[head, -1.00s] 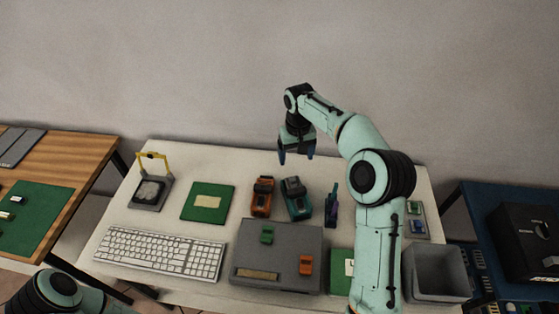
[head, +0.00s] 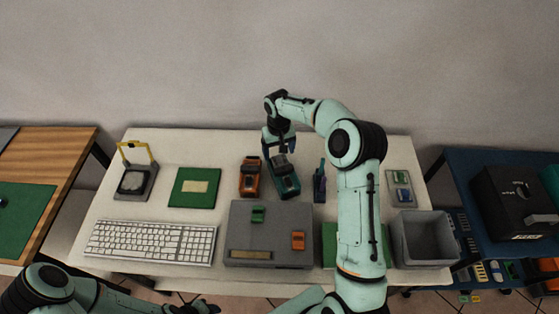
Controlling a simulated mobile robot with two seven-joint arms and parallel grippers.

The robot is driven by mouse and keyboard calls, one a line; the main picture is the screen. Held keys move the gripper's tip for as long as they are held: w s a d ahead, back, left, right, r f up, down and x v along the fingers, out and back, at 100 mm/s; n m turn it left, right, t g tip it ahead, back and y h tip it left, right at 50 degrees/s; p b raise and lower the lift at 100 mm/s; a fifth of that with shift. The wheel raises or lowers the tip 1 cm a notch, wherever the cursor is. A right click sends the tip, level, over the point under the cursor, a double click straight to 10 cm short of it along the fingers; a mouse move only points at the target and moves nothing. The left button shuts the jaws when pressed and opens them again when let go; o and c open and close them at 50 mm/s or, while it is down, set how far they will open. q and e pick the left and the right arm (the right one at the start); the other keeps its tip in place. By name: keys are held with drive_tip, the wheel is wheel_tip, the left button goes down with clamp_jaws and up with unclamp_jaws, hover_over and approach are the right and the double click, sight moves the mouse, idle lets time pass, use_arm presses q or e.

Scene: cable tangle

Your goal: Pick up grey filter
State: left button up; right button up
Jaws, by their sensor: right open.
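I cannot pick out a grey filter with certainty; no loose grey part is clearly readable as one. My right gripper (head: 279,150) is open, fingers pointing down, at the far end of a teal-and-dark device (head: 287,186) on the white table (head: 110,204). It overlaps that device's far end in the head view; whether it touches cannot be told. A dark part at the bottom edge appears to be my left gripper (head: 197,306); its jaws are not readable.
A grey box (head: 238,217), keyboard (head: 150,241), green board (head: 194,188) and yellow-handled stand (head: 136,181) lie left and in front. A grey bin (head: 425,238) stands right.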

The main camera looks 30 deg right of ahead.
drive_tip(key=shift+w+f, duration=0.2)
drive_tip(key=shift+f, duration=1.05)
drive_tip(key=shift+s, duration=0.1)
drive_tip(key=c, duration=1.1)
drive_tip(key=shift+r, duration=0.15)
